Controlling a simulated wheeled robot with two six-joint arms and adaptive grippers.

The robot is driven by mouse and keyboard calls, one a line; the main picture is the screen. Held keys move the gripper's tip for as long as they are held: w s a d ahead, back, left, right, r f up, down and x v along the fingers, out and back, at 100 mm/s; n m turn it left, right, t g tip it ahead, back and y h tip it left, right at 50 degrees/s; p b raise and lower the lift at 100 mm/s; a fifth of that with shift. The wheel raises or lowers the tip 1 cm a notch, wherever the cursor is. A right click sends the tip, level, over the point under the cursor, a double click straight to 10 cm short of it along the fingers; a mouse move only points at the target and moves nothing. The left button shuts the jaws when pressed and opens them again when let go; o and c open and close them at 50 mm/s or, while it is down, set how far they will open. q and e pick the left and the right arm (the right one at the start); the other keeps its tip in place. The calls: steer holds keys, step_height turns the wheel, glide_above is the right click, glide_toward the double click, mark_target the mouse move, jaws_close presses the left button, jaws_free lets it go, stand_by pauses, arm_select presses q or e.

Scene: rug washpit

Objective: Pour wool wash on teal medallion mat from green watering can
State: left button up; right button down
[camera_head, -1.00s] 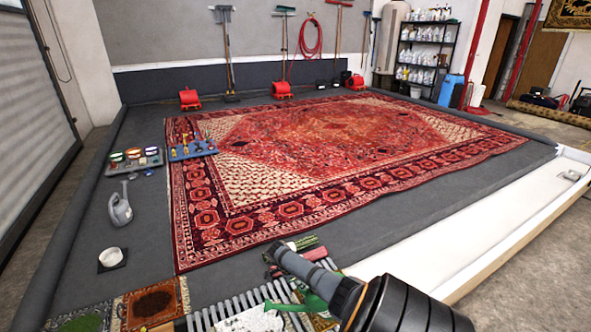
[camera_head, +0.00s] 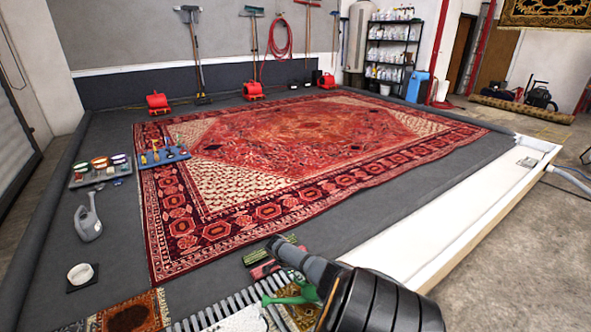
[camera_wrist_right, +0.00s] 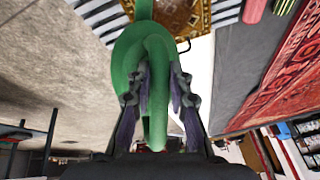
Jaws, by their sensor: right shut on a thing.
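The green watering can (camera_wrist_right: 128,62) fills the middle of the right wrist view. My right gripper (camera_wrist_right: 157,92) is shut on its curved green handle, with one finger on each side. In the head view, a green part of the can (camera_head: 290,295) shows at the bottom, beside my right arm, which hides the rest. A brown and gold patterned mat (camera_wrist_right: 188,14) lies beyond the can in the wrist view. In the head view, part of a patterned mat (camera_head: 304,316) shows under the can. I cannot make out a teal medallion. My left gripper is not in view.
A large red rug (camera_head: 300,150) covers the dark floor. A grey watering can (camera_head: 88,222) and a white bowl (camera_head: 80,272) stand left. An orange-brown mat (camera_head: 140,312) and a slatted grating (camera_head: 212,312) lie in front. A white trough (camera_head: 440,240) runs along the right.

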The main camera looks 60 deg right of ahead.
steer(key=shift+d, duration=0.1)
steer(key=shift+r+p, duration=0.25)
steer(key=shift+p, duration=0.05)
steer(key=t+y+p, duration=0.1)
steer(key=p, duration=0.1)
steer(key=r+t+p, duration=0.1)
steer(key=p, duration=0.1)
steer(key=shift+s+t+y, duration=0.15)
steer(key=shift+t+y, duration=0.25)
steer(key=shift+d+r+m+t+p, duration=0.1)
steer(key=shift+r+m+t+p, duration=0.1)
steer(key=shift+m+t+p, duration=0.3)
steer(key=shift+f+t+y, duration=0.2)
steer(key=shift+t+y, duration=0.4)
steer(key=shift+r+t+y+b, duration=0.15)
steer(key=shift+t+y+b, duration=0.35)
steer(key=shift+t, duration=0.3)
steer(key=shift+w+r, duration=0.15)
steer(key=shift+w, duration=0.05)
